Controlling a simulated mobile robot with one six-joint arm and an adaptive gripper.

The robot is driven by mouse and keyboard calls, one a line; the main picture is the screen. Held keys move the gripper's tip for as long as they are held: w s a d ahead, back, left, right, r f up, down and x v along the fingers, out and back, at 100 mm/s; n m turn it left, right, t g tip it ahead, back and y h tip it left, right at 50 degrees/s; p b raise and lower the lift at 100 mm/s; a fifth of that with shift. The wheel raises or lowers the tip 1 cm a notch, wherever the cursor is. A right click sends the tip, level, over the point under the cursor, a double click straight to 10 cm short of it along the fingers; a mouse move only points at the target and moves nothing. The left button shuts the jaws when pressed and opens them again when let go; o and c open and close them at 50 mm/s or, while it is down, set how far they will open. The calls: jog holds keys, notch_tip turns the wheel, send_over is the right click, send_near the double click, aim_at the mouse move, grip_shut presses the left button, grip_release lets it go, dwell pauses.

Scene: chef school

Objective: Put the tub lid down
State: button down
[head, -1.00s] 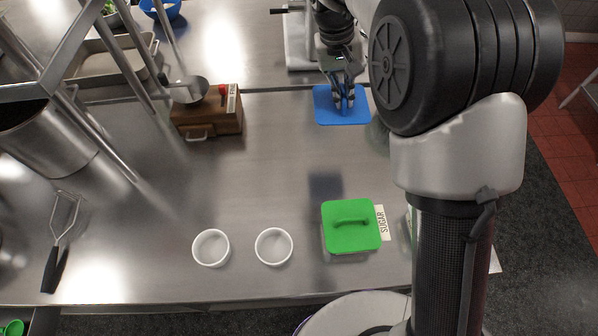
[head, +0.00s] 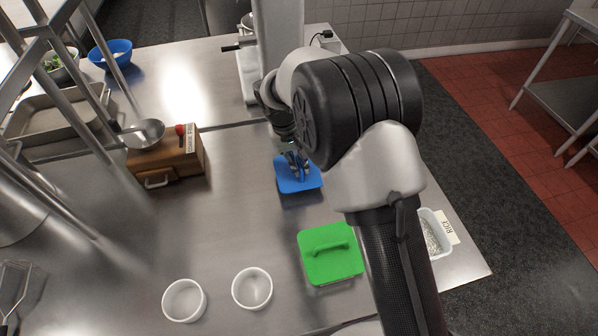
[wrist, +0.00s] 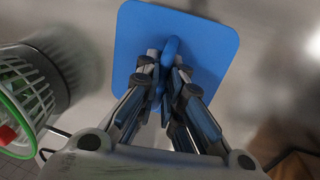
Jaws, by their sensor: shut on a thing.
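A blue tub lid (head: 290,180) with a raised handle is in my gripper (head: 297,166), over the steel table behind the green-lidded tub. In the wrist view the blue lid (wrist: 205,45) lies flat across the fingers, and my gripper (wrist: 168,75) is shut on its handle. I cannot tell whether the lid touches the table. A tub with a green lid (head: 325,262) stands in front. An open tub of white grains labelled RICE (head: 432,235) stands at the right, partly hidden by my arm.
Two white ramekins (head: 184,318) (head: 252,303) stand at the front. A wooden box (head: 170,165) with a ladle (head: 143,134) over it is at the left. A steel rack (head: 60,60) stands far left. Bare table (head: 235,215) lies between box and lid.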

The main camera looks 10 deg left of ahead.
aim_at(291, 173)
jog(key=shift+f+b, duration=0.3)
jog(key=shift+f, duration=1.3)
jog(key=shift+f, duration=0.1)
jog(key=shift+f, duration=0.15)
jog(key=c, duration=1.7)
grip_release()
jog(key=r+p, duration=0.1)
jog(key=r, duration=0.3)
jog(key=a+r+p, duration=0.1)
jog(key=r, duration=0.3)
jog(key=s+a+r+p, duration=0.1)
jog(key=r, duration=0.3)
jog(key=shift+a+r, duration=0.1)
jog(key=shift+r, duration=0.05)
